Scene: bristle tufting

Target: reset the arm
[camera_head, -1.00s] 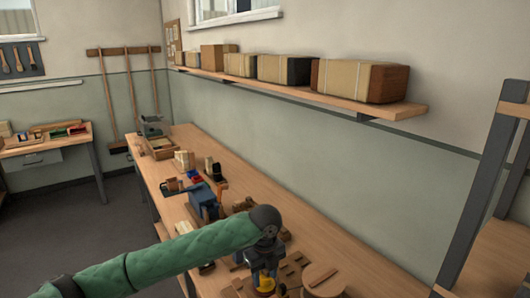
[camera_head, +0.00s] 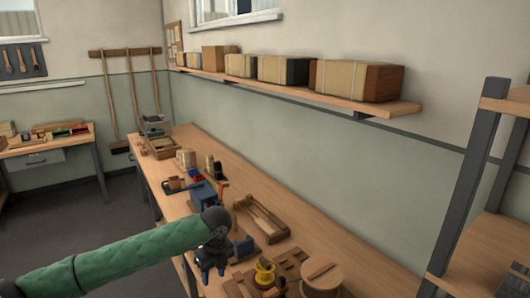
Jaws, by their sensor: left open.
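My left arm, in a green sleeve, comes in from the lower left. Its left gripper (camera_head: 211,268) points down at the front edge of the long workbench (camera_head: 350,268). It is open, and I see nothing between its fingers, though they are small and dark. A yellow round piece (camera_head: 264,271) stands on a wooden block (camera_head: 290,264) to the right of the gripper, apart from it. My right gripper is not in view.
A round wooden piece with a lid (camera_head: 322,277) stands right of the block. A wooden frame (camera_head: 262,218) lies behind the gripper, and a blue device (camera_head: 203,196) stands farther back. A wall shelf (camera_head: 300,92) holds several boxes. A rack (camera_head: 470,190) stands at right.

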